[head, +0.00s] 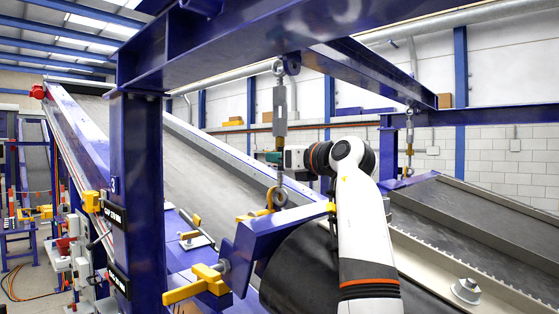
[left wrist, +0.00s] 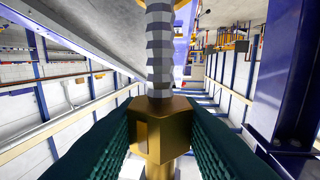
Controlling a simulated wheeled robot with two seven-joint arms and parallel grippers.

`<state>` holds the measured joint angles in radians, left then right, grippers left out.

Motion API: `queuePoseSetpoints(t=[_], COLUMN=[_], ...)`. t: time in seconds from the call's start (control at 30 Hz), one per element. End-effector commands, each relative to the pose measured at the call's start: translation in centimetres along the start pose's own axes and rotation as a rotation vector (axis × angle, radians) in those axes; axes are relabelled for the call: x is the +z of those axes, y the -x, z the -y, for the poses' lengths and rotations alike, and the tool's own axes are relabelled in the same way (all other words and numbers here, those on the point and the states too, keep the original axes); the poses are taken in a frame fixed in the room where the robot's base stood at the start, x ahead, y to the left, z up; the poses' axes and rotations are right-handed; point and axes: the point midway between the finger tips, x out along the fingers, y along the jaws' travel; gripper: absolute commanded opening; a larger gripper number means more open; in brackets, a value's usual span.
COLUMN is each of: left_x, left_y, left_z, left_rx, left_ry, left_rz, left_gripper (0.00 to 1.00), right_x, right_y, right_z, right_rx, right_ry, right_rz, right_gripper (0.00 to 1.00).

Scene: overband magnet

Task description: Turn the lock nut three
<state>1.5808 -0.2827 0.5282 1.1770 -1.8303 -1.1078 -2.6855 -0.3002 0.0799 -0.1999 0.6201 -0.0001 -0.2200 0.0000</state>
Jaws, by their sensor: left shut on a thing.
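A brass hex lock nut (left wrist: 163,133) sits on a grey threaded rod (left wrist: 161,55) in the left wrist view. The two green ridged pads of my left gripper (left wrist: 160,140) press on it from both sides. In the head view, my left gripper (head: 270,157) reaches from the right to the lower part of a hanging grey turnbuckle (head: 279,107). The nut is hard to make out there behind the fingers. An eye (head: 278,196) hangs below the gripper. My right gripper is not in view.
A blue post (head: 140,200) marked 3 stands left, under a blue overhead beam (head: 215,45). A second turnbuckle (head: 409,140) hangs at right. A blue bracket with a yellow handle (head: 192,286) is below. An inclined conveyor (head: 190,150) runs behind.

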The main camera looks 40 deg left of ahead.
Motion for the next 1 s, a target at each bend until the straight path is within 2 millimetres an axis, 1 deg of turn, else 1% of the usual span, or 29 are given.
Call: queuePoseSetpoints(t=[0.03, 0.2, 0.53, 0.57, 0.7, 1.0], left_x=[0.11, 0.04, -0.19, -0.19, -0.15, -0.04], left_y=[0.07, 0.08, 0.08, 0.08, 0.07, 0.16], left_z=[0.14, 0.11, 0.06, 0.07, 0.07, 0.06], left_rx=[0.018, 0.078, 0.095, 0.095, 0.094, 0.094], left_ry=[0.005, 0.003, 0.000, 0.000, 0.000, 0.000], left_rz=[-0.005, -0.003, -0.006, -0.006, -0.004, -0.002], left_gripper=[0.00, 0.00, 0.00, 0.34, 0.56, 0.56], right_x=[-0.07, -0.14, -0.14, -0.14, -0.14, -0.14], right_y=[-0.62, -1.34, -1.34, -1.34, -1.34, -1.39], right_z=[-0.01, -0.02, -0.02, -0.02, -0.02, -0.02], right_rx=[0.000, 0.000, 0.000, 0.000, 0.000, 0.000], right_ry=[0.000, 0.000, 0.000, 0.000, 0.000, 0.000], right_rz=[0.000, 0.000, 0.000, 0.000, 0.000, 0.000], right_gripper=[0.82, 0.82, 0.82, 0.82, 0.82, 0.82])
